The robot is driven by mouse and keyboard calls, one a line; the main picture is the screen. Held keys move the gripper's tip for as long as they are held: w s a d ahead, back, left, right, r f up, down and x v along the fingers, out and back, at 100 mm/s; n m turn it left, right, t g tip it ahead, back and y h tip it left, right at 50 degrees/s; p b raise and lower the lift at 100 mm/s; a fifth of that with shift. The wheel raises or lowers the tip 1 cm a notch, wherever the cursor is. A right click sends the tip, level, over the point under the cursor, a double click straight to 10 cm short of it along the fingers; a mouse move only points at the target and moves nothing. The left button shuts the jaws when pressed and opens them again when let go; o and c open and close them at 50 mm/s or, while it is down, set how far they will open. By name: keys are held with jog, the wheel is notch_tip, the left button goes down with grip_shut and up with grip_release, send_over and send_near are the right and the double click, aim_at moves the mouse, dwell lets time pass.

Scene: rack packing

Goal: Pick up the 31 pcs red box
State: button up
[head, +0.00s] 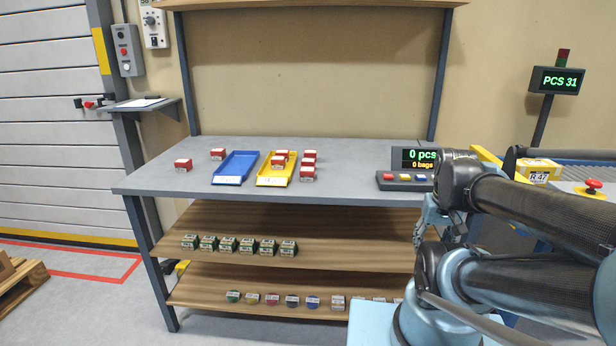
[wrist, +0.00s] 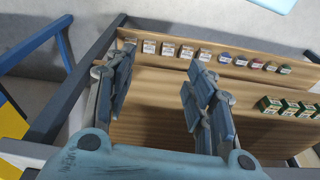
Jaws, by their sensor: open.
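Several small red-and-white boxes sit on the grey workbench in the head view. My gripper (wrist: 160,62) is open and empty in the wrist view, over the wooden shelves, away from the red boxes.
A display (head: 558,81) reads PCS 31. Green boxes (head: 227,244) line the upper shelf and small assorted boxes (head: 292,301) the lower one. The bench front between trays and counter is clear.

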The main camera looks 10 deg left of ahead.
jog(key=o, duration=0.4)
jog(key=shift+s+r, duration=0.15)
jog(key=shift+c, duration=0.2)
notch_tip(320, 180, up, 23)
jog(key=n+g+y, duration=0.3)
jog(key=n+y, duration=0.2)
jog(key=n, duration=1.4)
send_over(308, 169)
jog(key=w+d, duration=0.1)
jog(key=d, duration=0.5)
jog(key=x, duration=1.1)
jog(key=shift+w+d+f, duration=0.2)
jog(key=shift+d+f, duration=0.05)
jog(key=shift+f, duration=0.05)
jog(key=shift+h, duration=0.3)
jog(key=shift+x, duration=2.7)
